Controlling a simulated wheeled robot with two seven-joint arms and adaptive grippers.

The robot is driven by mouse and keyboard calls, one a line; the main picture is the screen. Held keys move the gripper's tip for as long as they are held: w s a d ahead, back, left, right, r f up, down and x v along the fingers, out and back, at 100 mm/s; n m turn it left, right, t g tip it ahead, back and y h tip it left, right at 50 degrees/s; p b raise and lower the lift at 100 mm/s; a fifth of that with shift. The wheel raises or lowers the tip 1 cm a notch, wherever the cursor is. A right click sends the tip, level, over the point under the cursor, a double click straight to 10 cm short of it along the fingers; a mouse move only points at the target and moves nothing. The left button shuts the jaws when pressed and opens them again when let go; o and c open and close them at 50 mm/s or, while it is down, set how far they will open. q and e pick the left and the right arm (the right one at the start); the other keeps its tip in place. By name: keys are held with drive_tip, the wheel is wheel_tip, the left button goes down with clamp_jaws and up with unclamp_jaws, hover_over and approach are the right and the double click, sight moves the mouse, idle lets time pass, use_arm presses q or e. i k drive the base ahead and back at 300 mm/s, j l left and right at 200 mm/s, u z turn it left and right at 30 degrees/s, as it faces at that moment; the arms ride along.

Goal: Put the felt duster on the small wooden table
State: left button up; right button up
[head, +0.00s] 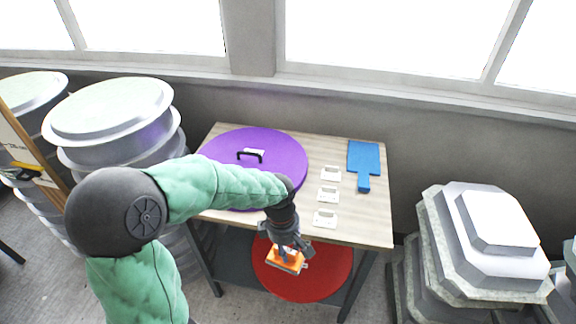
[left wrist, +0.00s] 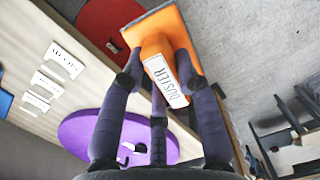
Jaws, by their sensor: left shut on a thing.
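The felt duster (head: 286,262) is an orange block with a white label. In the left wrist view the duster (left wrist: 172,48) shows the word DUSTER on its label. My left gripper (head: 284,246) is shut on it and holds it in front of the table's front edge, over the lower shelf area. The small wooden table (head: 372,226) has a pale wood top and dark legs, and its top also shows in the left wrist view (left wrist: 68,120). My right gripper is not in view.
On the tabletop are a purple round lid (head: 285,165) with a black handle, a blue paddle-shaped board (head: 363,158) and several white cards (head: 326,217). A red disc (head: 325,278) lies below on the shelf. Grey moulds stand left (head: 110,110) and right (head: 490,240).

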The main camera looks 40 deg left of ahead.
sight(368, 221)
drive_tip(key=i, duration=0.9)
